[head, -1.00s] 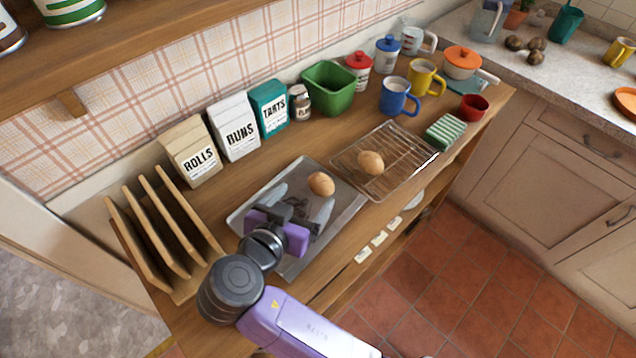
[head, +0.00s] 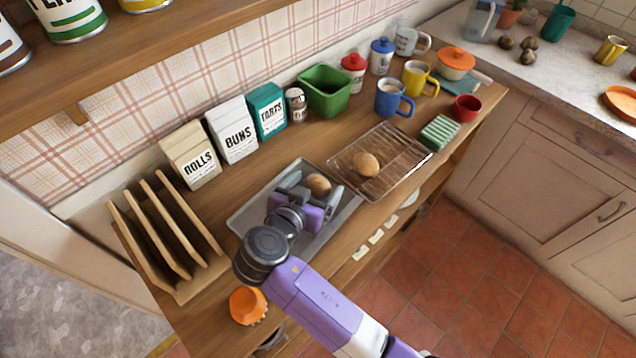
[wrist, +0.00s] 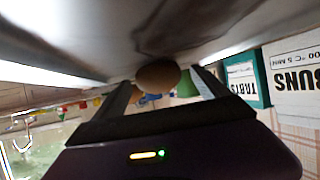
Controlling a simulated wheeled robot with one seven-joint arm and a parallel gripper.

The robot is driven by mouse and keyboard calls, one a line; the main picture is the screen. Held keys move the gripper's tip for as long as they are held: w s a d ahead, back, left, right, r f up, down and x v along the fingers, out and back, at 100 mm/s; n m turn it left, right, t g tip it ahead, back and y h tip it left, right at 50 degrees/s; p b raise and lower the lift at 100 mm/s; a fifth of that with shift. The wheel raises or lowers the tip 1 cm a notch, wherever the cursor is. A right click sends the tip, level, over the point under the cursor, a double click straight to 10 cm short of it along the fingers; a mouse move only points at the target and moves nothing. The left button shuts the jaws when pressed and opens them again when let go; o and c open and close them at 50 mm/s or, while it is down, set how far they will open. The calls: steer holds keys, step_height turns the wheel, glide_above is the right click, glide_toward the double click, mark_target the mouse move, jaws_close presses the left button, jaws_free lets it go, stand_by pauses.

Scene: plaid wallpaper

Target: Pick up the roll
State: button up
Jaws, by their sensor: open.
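One brown roll (head: 318,183) lies on the grey metal baking tray (head: 246,216). A second brown roll (head: 366,164) sits on the wire cooling rack (head: 405,157) to the right. My gripper (head: 310,193) is low over the tray, its fingers open and pointing at the first roll. In the wrist view, this roll (wrist: 158,76) shows between the two fingers (wrist: 162,88), near their tips. I cannot tell whether either finger touches it. The gripper partly hides the near side of the roll in the head view.
Packets labelled rolls (head: 190,157), buns (head: 232,132) and tarts (head: 268,111) stand along the wall. A wooden slatted rack (head: 165,235) is left of the tray. An orange object (head: 248,306) is near the front edge. A green bin (head: 325,90) and mugs stand behind.

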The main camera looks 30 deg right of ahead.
steer(key=c, duration=1.4)
steer(key=shift+r, duration=0.1)
steer(key=shift+c, duration=0.2)
